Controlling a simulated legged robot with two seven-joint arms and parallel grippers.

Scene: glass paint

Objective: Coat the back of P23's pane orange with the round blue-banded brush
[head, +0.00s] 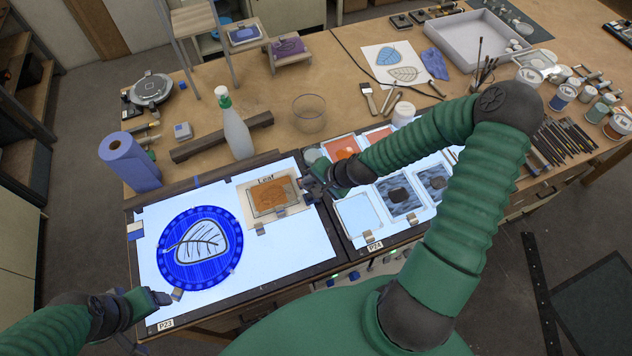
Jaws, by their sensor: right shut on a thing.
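The round pane (183,263) lies on the lit panel labelled P23 (290,240). It has a blue ring around a pale middle with a dark leaf outline. Its middle shows no orange. Small clamp blocks sit at its edge. A card marked "Leaf" (246,197) with an orange-brown leaf picture lies on the panel's right part. My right gripper (315,183) is just right of this card, low over the panel's edge. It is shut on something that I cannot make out. My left gripper (158,298) is at the pane's lower left; its jaw opening is unclear. I cannot pick out the blue-banded brush.
A second lit panel, P24 (372,246), holds several tiles beside my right arm. Paint jars and tools crowd the far right.

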